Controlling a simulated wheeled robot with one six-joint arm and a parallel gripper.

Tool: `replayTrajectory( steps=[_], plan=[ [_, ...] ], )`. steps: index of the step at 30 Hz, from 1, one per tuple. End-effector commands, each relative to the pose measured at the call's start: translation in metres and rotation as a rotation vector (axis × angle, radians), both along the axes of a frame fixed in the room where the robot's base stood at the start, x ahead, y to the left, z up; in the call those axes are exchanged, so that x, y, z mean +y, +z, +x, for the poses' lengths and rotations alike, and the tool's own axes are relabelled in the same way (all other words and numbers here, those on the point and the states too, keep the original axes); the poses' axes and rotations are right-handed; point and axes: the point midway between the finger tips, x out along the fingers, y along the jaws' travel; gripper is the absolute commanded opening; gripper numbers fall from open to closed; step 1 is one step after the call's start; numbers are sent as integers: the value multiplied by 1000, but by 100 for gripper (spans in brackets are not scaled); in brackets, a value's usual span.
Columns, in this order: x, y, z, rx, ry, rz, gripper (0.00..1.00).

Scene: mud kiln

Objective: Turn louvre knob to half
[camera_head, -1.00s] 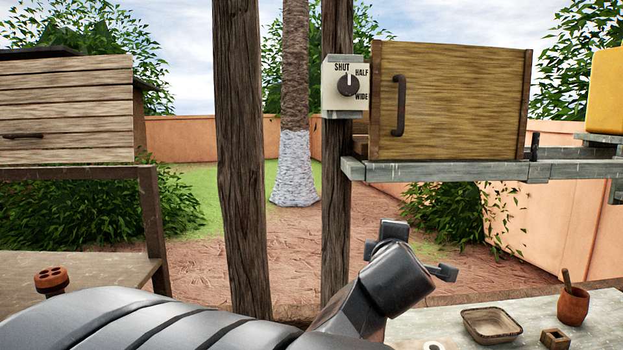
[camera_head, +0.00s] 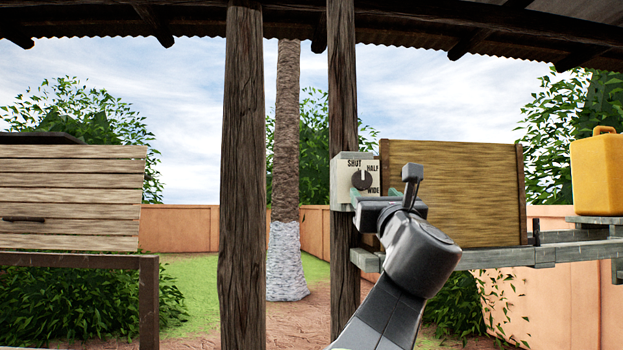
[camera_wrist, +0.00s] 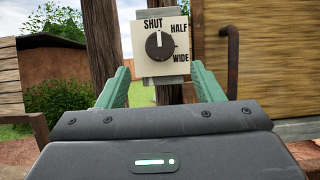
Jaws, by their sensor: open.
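The louvre knob (camera_head: 361,180) is a dark round dial on a pale plate marked SHUT, HALF and WIDE, on a box at the wooden post. It shows fully in the wrist view (camera_wrist: 159,46), where its white mark points up to SHUT. My gripper (camera_wrist: 160,74) is open and empty, with its green fingers spread on either side below the plate. The knob lies ahead of the fingers, and I see no contact. In the head view my gripper is raised just right of and below the plate, overlapping the picture of the wooden door (camera_head: 460,190).
A dark curved handle (camera_wrist: 232,60) is on the door right of the knob. A grey ledge (camera_head: 520,256) runs below the door. A wooden post (camera_head: 244,150) stands left of the knob's post. A yellow can (camera_head: 597,175) stands far right.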

Motion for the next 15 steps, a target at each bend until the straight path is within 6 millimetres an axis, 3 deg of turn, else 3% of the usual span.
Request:
replayTrajectory(
  steps=[6, 15],
  plan=[
    [3, 22, 47, 1, 5, 3, 61],
    [3, 38, 88, 1, 2, 4, 61]
  ],
)
